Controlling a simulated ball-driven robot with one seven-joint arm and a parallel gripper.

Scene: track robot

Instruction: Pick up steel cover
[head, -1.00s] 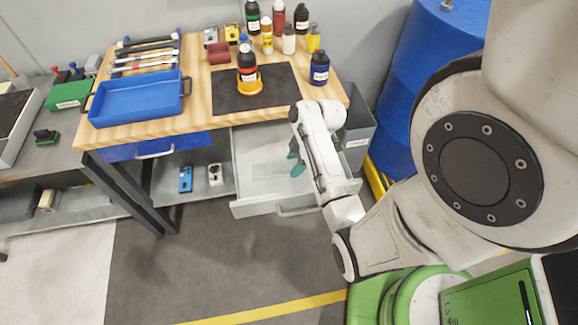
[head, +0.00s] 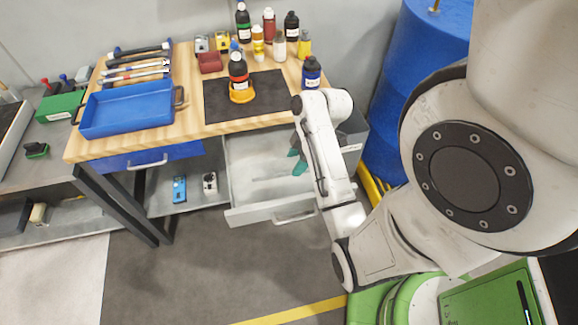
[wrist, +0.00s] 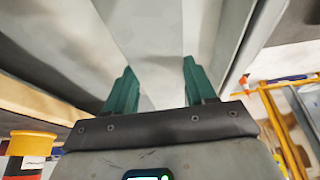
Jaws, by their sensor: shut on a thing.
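My gripper (head: 298,161) has teal fingers and reaches down over the right part of the open grey drawer (head: 240,214). In the wrist view, my gripper (wrist: 160,76) has its two fingers apart, one on each side of a pale, smooth metal piece. This piece looks like the steel cover (wrist: 152,38) and runs away between the fingers. My gripper is shut on it. In the head view the cover is hard to tell from the pale drawer inside, and my arm hides part of the drawer.
The wooden bench (head: 190,140) above the drawer carries a blue tray (head: 127,125), a dark mat (head: 218,110) and several bottles. A grey bin (head: 352,143) and a blue barrel (head: 425,45) stand at the right. The floor in front is clear.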

